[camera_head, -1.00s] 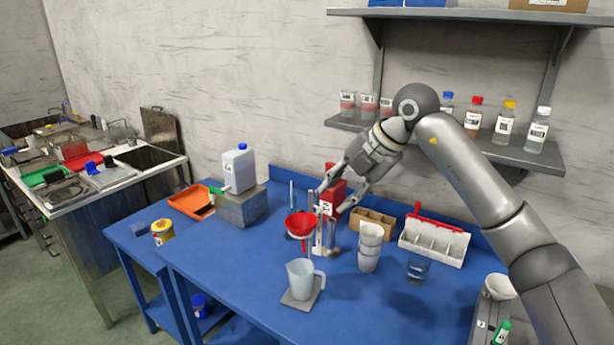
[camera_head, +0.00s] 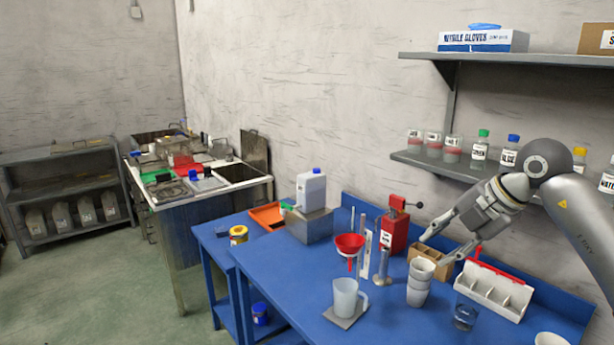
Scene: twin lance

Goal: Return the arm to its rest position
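My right arm (camera_head: 575,222) comes in from the right edge. Its gripper (camera_head: 444,248) points down and to the left, with its two fingers spread apart and nothing seen between them. It is in front of the back wall, over the rear of the blue table (camera_head: 290,275), just right of a red device (camera_head: 394,232) with a black-knobbed lever. A small cardboard divider box (camera_head: 425,252) shows beneath the fingers. I cannot tell how far above it they are. My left gripper is not in view.
A red funnel (camera_head: 349,242) on a stand, a jug (camera_head: 345,297), stacked white cups (camera_head: 420,285), a glass (camera_head: 465,316) and a white rack (camera_head: 490,290) stand on the table. A wall shelf (camera_head: 435,164) with bottles is behind the arm. The table's front left is clear.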

